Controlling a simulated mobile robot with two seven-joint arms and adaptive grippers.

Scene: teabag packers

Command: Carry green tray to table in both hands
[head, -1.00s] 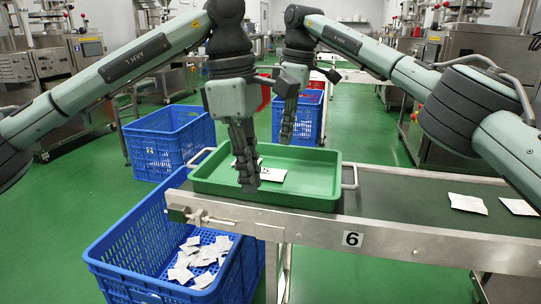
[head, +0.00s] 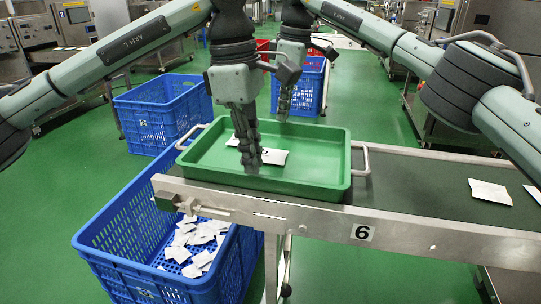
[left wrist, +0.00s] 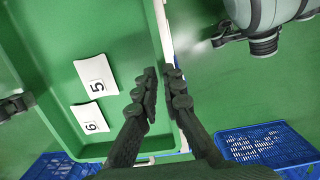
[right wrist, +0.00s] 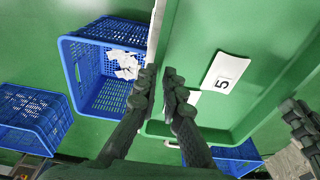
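The green tray (head: 330,185) sits flat on the end of the conveyor, with pale handles at its left and right ends. Two white sachets lie inside, numbered 5 (left wrist: 96,75) and 6 (left wrist: 91,117) in the left wrist view. My left gripper (head: 249,168) hangs over the tray in the head view; in the left wrist view its fingers (left wrist: 160,75) are slightly apart beside the tray's long edge. My right gripper (head: 283,112) hangs farther back; in the right wrist view its fingers (right wrist: 160,75) are slightly apart near the opposite edge. Neither gripper visibly holds anything.
The conveyor (head: 420,220) with label 6 runs right, with two white packets (head: 490,191) on it. A blue crate (head: 120,215) holding sachets stands in front at left. Other blue crates (head: 160,110) stand behind. Green floor is open at left and behind.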

